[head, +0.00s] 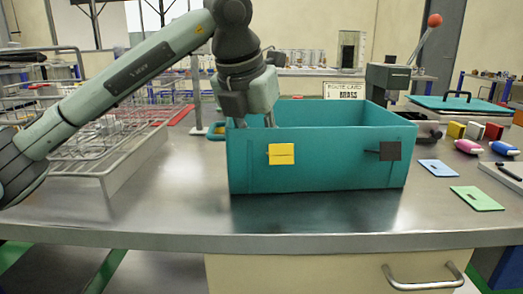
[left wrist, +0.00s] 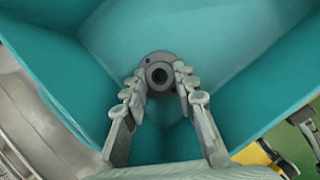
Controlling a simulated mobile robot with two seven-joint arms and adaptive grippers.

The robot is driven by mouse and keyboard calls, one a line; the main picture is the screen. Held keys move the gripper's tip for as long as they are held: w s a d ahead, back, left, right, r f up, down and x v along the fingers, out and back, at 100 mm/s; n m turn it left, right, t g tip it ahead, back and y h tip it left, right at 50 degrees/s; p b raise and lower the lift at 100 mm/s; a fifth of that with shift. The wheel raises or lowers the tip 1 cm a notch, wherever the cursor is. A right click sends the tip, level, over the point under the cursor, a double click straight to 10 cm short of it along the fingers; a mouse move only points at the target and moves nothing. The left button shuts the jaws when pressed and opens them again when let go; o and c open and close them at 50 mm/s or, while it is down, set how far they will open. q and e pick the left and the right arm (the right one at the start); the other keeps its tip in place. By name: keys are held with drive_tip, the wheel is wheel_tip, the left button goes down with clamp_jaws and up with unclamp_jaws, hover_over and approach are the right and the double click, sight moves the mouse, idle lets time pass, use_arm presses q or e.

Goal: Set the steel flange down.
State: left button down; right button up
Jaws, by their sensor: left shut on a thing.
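A dark grey steel flange (left wrist: 148,63), round with a hole in its middle, shows in the left wrist view. My left gripper (left wrist: 160,84) is shut on it, with the fingers on either side of its rim. In the head view my left gripper (head: 270,122) reaches down over the left end of a teal bin (head: 320,160), its fingertips partly hidden by the front wall. The flange is hidden there. In the wrist view the bin's teal walls (left wrist: 75,75) surround the flange. I cannot tell whether the flange touches the bin floor. My right gripper is not in view.
The bin has a yellow tag (head: 281,154) and a dark tag (head: 390,151) on its front. A route card (head: 344,90) stands behind it. Wire racks (head: 100,150) stand at left. Coloured blocks (head: 474,130) and flat cards (head: 477,198) lie at right. The front counter is clear.

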use_arm(q)
drive_tip(key=c, duration=1.5)
unclamp_jaws()
drive_tip(key=v, duration=1.2)
drive_tip(key=shift+s+r, duration=0.1)
